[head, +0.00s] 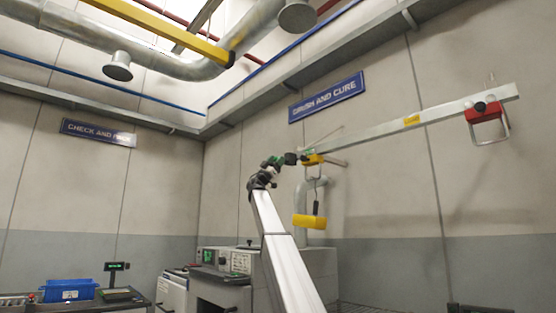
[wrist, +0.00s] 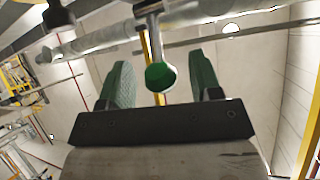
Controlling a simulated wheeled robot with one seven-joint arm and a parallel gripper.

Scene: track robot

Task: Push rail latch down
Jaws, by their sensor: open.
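A pale metal rail (head: 400,128) slants across the upper right of the head view, with a yellow bracket (head: 314,159) at its left end. My gripper (head: 280,160) is raised close to that end. In the wrist view my gripper (wrist: 159,65) is open, its two green fingers spread on either side of a green ball knob (wrist: 160,77) on a metal rod. The knob looks like the rail latch's handle. A gap shows on both sides of it, so the fingers do not appear to touch it. The latch's mechanism is too small to make out in the head view.
A yellow block (head: 309,221) hangs below the rail's left end. A red clamp with a wire loop (head: 485,112) sits near its right end. Grey machines (head: 225,275) and a blue bin (head: 69,290) stand low at left. The wall is behind the rail.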

